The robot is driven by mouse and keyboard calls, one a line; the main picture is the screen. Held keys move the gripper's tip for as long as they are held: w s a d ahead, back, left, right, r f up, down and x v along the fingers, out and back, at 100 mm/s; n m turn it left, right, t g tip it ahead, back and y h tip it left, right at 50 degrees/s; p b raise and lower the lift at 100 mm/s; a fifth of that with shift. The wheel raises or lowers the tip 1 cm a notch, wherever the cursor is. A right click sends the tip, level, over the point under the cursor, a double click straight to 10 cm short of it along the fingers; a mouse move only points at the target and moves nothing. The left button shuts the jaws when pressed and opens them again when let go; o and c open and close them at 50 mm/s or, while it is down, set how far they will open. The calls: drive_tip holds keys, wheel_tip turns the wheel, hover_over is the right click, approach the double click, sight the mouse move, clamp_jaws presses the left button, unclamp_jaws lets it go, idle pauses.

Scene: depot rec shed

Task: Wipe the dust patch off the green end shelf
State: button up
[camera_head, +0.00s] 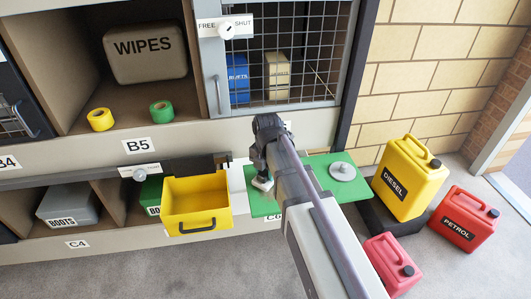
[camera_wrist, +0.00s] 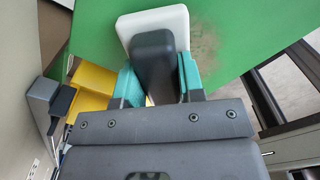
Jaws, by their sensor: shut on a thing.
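The green end shelf (camera_head: 315,168) juts out right of the yellow drawer, partly hidden by my arm. It fills the upper part of the wrist view (camera_wrist: 250,28). A white pad with a dark handle (camera_wrist: 180,20) is held by its handle between the teal fingers of my gripper (camera_wrist: 155,80). The pad (camera_head: 262,184) is over the shelf's left part in the head view; I cannot tell whether it touches. A brownish dust patch (camera_wrist: 205,45) shows on the green surface just right of the pad. In the head view my gripper (camera_head: 260,165) and arm may cover the patch.
A round grey knob-like object (camera_head: 342,171) sits on the shelf's right part. An open yellow drawer (camera_head: 197,203) sticks out left of the shelf. Diesel (camera_head: 410,180) and petrol (camera_head: 463,222) cans stand to the right. A mesh door (camera_head: 290,70) is above.

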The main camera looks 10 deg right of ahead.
drive_tip(key=shift+s+a, duration=0.2)
drive_tip(key=shift+s, duration=4.05)
drive_tip(key=shift+w+d, duration=0.15)
drive_tip(key=shift+w, duration=2.4)
drive_tip(key=shift+w+d, duration=0.1)
drive_tip(key=shift+w, duration=2.4)
drive_tip(key=shift+d, duration=0.1)
drive_tip(key=shift+s+d, duration=0.2)
drive_tip(key=shift+d, duration=0.4)
drive_tip(key=shift+s+d, duration=0.15)
drive_tip(key=shift+d, duration=0.45)
drive_tip(key=shift+s+a, duration=0.2)
drive_tip(key=shift+s, duration=1)
drive_tip(key=shift+s+a, duration=0.15)
drive_tip(key=shift+s, duration=3.75)
drive_tip(key=shift+w+d, duration=0.15)
drive_tip(key=shift+w, duration=2.65)
drive_tip(key=shift+w+d, duration=0.1)
drive_tip(key=shift+w, duration=2.65)
wheel_tip(320, 180, up, 2)
drive_tip(key=shift+s+r+p, duration=0.1)
drive_tip(key=shift+s+p, duration=0.05)
drive_tip(key=shift+p, duration=0.95)
wheel_tip(320, 180, up, 5)
drive_tip(key=p, duration=0.5)
drive_tip(key=shift+r, duration=0.15)
